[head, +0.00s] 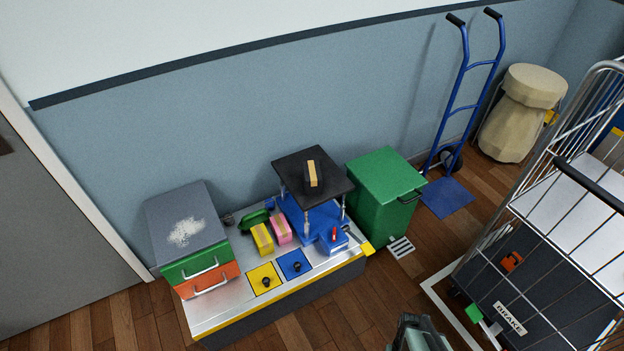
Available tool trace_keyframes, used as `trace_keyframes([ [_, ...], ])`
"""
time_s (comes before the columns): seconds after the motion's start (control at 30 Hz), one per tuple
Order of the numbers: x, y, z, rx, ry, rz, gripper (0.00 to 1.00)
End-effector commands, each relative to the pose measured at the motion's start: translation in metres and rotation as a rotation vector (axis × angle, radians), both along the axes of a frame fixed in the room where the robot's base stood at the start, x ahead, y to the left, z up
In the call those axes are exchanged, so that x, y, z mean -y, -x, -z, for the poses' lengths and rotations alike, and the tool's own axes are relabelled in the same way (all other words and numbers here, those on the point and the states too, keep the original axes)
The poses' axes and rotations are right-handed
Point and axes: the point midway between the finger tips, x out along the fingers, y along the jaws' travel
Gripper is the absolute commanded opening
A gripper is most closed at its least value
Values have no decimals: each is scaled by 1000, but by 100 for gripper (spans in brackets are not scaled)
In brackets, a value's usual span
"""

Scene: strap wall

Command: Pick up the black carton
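The black carton (312,173) with a tan band along its top sits on a raised square black platform (333,182), near the middle of the head view. Its dark sides blend into the platform, so its exact outline is hard to tell. Part of my gripper or wrist (418,335) shows at the bottom edge, well below and to the right of the carton and apart from it. Its fingertips are cut off or too unclear to tell whether they are open.
The platform stands on posts over a blue base (299,212) on a metal bench (220,311). A yellow carton (262,239) and a pink carton (281,229) are left of it. A green bin (386,196) stands close right. A wire cage trolley (545,150) is at right.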

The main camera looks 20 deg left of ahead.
Motion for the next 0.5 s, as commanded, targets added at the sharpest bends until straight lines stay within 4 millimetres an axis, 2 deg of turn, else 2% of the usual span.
trace_keyframes([
  [0.07,0,0,0,0,0,0,11],
  [0.5,0,0,0,0,0,0,53],
])
